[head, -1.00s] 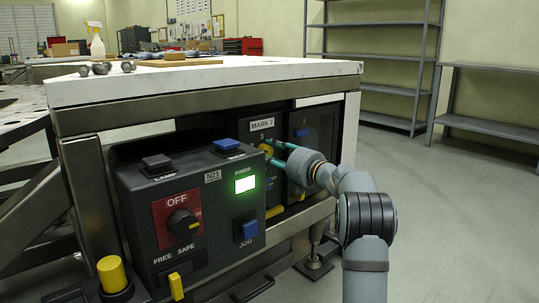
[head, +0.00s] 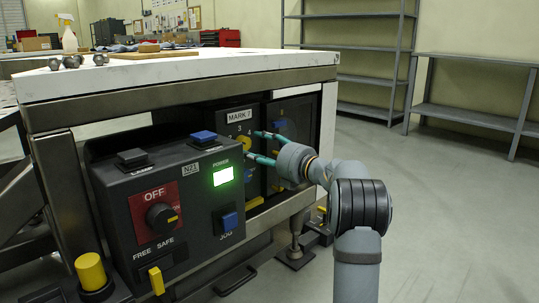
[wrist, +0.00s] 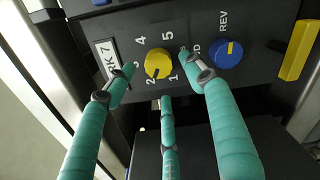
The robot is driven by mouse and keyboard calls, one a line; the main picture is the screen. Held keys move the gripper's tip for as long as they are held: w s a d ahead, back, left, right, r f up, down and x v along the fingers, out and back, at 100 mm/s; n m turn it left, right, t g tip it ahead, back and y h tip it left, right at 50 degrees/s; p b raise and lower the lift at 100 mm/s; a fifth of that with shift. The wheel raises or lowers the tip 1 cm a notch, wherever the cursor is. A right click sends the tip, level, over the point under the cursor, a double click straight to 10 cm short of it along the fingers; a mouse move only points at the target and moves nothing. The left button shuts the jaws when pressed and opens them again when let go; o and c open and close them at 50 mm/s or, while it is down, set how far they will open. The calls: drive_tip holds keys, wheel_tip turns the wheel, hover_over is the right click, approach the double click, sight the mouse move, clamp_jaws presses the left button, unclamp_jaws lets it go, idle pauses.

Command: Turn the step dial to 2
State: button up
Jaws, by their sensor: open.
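The step dial is a yellow round knob (wrist: 158,62) on a dark panel, ringed by white numbers 1 to 5, in the wrist view. A dark mark on its lower edge appears to lie toward the 2; the exact setting is hard to tell. The dial also shows in the head view (head: 243,142) under the MARK 7 label. My gripper (wrist: 160,84) has three teal fingers, spread open and empty. Two fingertips flank the dial left and right, and the third is below it. Contact with the knob cannot be told. My gripper in the head view (head: 254,146) is at the panel.
A blue REV dial (wrist: 228,53) sits close to the right finger, with a yellow handle (wrist: 297,50) beyond. The control box (head: 190,210) with an OFF knob (head: 161,217) juts out left of my gripper. The white table top (head: 190,70) overhangs the panel.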

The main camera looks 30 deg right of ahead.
sight(246, 145)
drive_tip(key=v, duration=0.7)
drive_tip(key=shift+s, duration=0.25)
drive_tip(key=shift+w, duration=0.1)
drive_tip(key=x, duration=1.1)
drive_tip(key=shift+w, duration=0.45)
drive_tip(key=shift+s, duration=0.15)
